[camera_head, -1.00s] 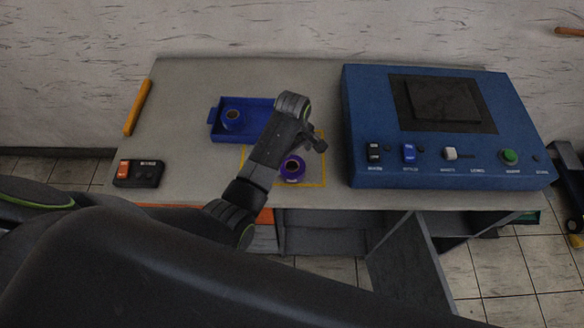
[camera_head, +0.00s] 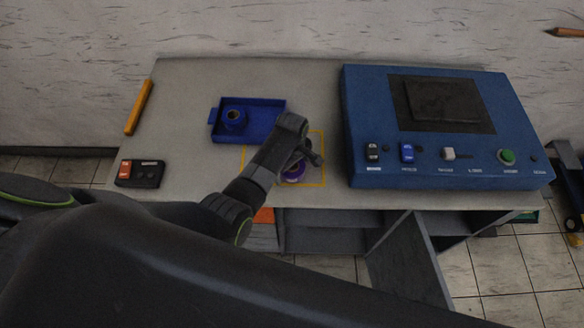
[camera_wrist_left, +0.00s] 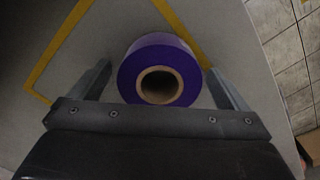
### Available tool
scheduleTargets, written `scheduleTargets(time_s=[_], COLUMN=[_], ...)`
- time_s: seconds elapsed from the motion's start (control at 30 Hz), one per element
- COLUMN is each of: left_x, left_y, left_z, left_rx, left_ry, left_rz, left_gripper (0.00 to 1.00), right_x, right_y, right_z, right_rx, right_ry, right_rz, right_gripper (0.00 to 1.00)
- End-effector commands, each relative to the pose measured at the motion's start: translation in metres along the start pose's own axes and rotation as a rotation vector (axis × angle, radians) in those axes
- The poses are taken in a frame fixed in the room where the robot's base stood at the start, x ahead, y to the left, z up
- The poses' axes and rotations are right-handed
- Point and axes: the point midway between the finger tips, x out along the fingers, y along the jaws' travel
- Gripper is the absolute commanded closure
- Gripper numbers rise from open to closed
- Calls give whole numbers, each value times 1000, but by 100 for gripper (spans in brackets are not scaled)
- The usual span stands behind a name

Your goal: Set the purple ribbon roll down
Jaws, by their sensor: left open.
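The purple ribbon roll (camera_head: 293,174) stands on the table inside the yellow outlined square (camera_head: 324,160), partly hidden by my left gripper in the head view. My left gripper (camera_head: 303,162) is low over it. In the left wrist view the purple ribbon roll (camera_wrist_left: 160,72) lies between the two fingers of my left gripper (camera_wrist_left: 160,85), its core hole facing the camera. The fingers are open, with a gap on each side of the roll. My right gripper does not show.
A blue machine (camera_head: 362,110) with switches fills the right side. A small black switch box (camera_head: 150,174) and an orange-yellow bar (camera_head: 139,107) lie at the left.

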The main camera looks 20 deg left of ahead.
Motion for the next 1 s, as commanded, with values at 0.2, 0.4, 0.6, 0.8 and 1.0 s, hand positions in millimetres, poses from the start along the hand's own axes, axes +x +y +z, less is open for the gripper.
scheduleTargets(time_s=[0.2, 0.4, 0.6, 0.8, 1.0], left_x=[0, 0, -1, -10, -39], left_y=[0, 0, 0, 1, 2], left_z=[0, 0, 0, 0, 0], left_rx=[0, 0, 0, 0, 0], left_ry=[0, 0, 0, 1, 2], left_rz=[0, 0, 1, 3, 5], left_gripper=[22, 49, 56, 56, 56], right_x=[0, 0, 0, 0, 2], right_y=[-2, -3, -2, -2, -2], right_z=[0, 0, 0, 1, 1], right_rx=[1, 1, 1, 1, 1], right_ry=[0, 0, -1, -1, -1], right_rz=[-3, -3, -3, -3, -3], right_gripper=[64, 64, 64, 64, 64])
